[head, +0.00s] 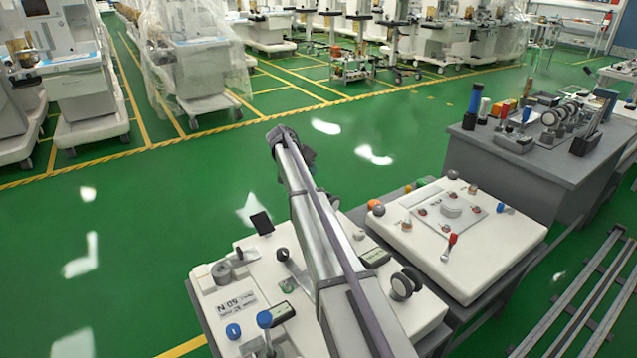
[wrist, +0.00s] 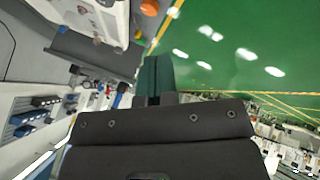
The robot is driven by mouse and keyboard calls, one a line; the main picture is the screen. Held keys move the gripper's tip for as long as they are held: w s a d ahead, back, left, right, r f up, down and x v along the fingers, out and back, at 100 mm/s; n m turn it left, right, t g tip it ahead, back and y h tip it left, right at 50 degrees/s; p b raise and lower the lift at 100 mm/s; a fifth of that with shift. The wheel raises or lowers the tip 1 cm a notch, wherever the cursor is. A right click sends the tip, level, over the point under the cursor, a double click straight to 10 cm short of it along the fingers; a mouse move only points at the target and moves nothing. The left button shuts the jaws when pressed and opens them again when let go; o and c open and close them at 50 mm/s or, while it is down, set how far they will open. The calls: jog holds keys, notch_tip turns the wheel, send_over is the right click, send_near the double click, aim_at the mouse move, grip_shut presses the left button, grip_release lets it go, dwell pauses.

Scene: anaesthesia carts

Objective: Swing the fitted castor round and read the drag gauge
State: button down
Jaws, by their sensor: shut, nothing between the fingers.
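A dark twin-wheel castor (head: 405,283) stands on the right front part of a white upturned cart base (head: 420,325). Two small boxes with pale displays lie on this base, one near the castor (head: 375,256) and one at the left front (head: 278,314); I cannot tell which is the drag gauge, and no reading is legible. My arm crosses above the base and hides its middle. In the wrist view my gripper (wrist: 158,75) is shut and empty, pointing away from the castor over the floor; its fingertips are not clear in the head view.
A second white base (head: 465,270) with a square plate, coloured knobs and a red-handled tool stands at the right. A grey bench (head: 525,165) with wheels and tools is behind it. Rails (head: 585,300) run at the far right. Green floor lies open behind the bases.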

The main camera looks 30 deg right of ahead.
jog(key=s+d+m+t+y, duration=0.1)
jog(key=s+d+t+y, duration=0.3)
jog(key=s, duration=0.8)
jog(key=s+d+m+t+y, duration=0.15)
jog(key=s+d, duration=0.35)
jog(key=s, duration=0.8)
jog(key=w+f+t+b, duration=0.1)
jog(key=w+f+b, duration=0.1)
jog(key=w+f+n+b, duration=0.1)
jog(key=w+f+b, duration=0.1)
jog(key=w, duration=0.1)
jog(key=w+f+t+b, duration=0.1)
jog(key=w+f+b, duration=0.1)
jog(key=w+b, duration=0.1)
jog(key=shift+w+a+f+n+t, duration=0.15)
jog(key=shift+f+n+t, duration=0.1)
jog(key=shift+f+t, duration=0.15)
jog(key=shift+w+f+b, duration=0.45)
jog(key=shift+w+b, duration=0.05)
jog(key=shift+w, duration=0.05)
jog(key=shift+w+a+r+p, duration=0.25)
jog(key=shift+w+a, duration=0.1)
jog(key=shift+w, duration=0.25)
jog(key=shift+w+a+r+p, duration=0.2)
jog(key=shift+w+a, duration=0.15)
jog(key=shift+w, duration=0.25)
jog(key=shift+w+a, duration=0.2)
jog(key=shift+w, duration=0.1)
